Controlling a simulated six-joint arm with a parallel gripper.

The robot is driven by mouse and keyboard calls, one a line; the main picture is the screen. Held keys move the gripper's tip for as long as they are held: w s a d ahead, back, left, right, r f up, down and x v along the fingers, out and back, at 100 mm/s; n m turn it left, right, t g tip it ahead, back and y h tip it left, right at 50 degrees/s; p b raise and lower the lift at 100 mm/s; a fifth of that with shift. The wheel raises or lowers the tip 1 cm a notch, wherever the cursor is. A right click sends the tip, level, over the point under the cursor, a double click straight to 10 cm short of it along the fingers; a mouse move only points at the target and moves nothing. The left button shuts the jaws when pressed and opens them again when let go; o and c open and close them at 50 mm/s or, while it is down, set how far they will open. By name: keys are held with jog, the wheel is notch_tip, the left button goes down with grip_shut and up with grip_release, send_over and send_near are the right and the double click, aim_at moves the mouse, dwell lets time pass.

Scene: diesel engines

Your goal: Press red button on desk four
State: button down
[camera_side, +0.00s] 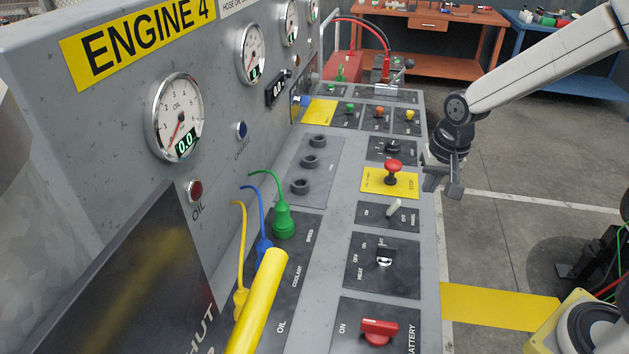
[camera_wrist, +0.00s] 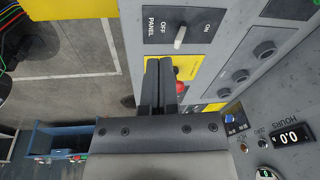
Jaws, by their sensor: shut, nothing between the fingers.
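The red button (camera_side: 393,168) is a mushroom-shaped knob standing on a yellow plate (camera_side: 380,187) on the sloping grey panel of the desk labelled ENGINE 4 (camera_side: 135,38). My gripper (camera_side: 435,192) is to the right of the button in the side view, near the panel's right edge, with a visible gap between them. In the wrist view the shut fingers (camera_wrist: 159,62) point past the button (camera_wrist: 180,87), which shows just right of them. Part of the button and its yellow plate (camera_wrist: 188,68) is hidden behind the fingers.
A white toggle switch (camera_side: 394,208) and a black selector (camera_side: 385,257) sit nearer the camera. A red battery knob (camera_side: 379,331) is at the front. Black sockets (camera_side: 300,187) lie beside the button plate.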

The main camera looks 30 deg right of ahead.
jog(key=w+d+r+m+g, duration=0.1)
jog(key=w+d+r+m, duration=0.1)
jog(key=w+m, duration=0.3)
jog(key=w+d+r+m, duration=0.2)
jog(key=w+m, duration=0.2)
jog(key=w, duration=0.1)
notch_tip(320, 180, up, 3)
jog(key=m+g, duration=0.1)
jog(key=m, duration=1)
send_over(394, 162)
jog(key=shift+d+r, duration=0.1)
jog(key=shift+r, duration=0.05)
notch_tip(394, 162, down, 14)
dwell(0.3)
jog(key=shift+f, duration=1.4)
